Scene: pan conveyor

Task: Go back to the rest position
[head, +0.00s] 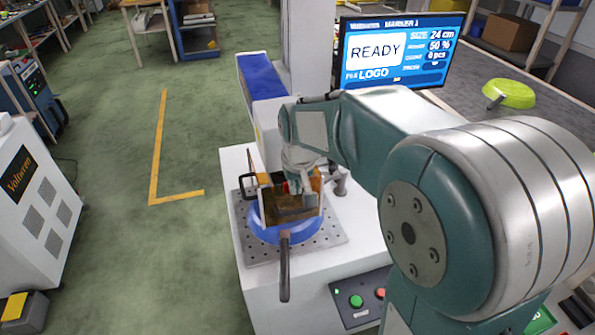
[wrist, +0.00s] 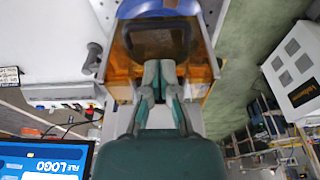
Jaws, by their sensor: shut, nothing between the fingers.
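My gripper (head: 308,198) is at the marking machine, low over its front side. In the wrist view its two fingers (wrist: 158,72) are together with nothing between them. A blue pan (head: 262,229) lies on the perforated plate (head: 330,245), its dark handle (head: 285,268) pointing to the front. An amber see-through guard (head: 271,207) stands around the upper part of the pan, close to my fingers. It also shows in the wrist view (wrist: 118,75). I cannot tell whether my fingers touch the guard. Part of the pan is hidden behind the guard.
The screen (head: 400,52) reads READY, with LOGO as the file. A green pan (head: 512,93) lies on the dark conveyor (head: 470,100) at right. A panel with green (head: 356,301) and red (head: 384,287) buttons is in front. Open green floor (head: 120,220) lies left.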

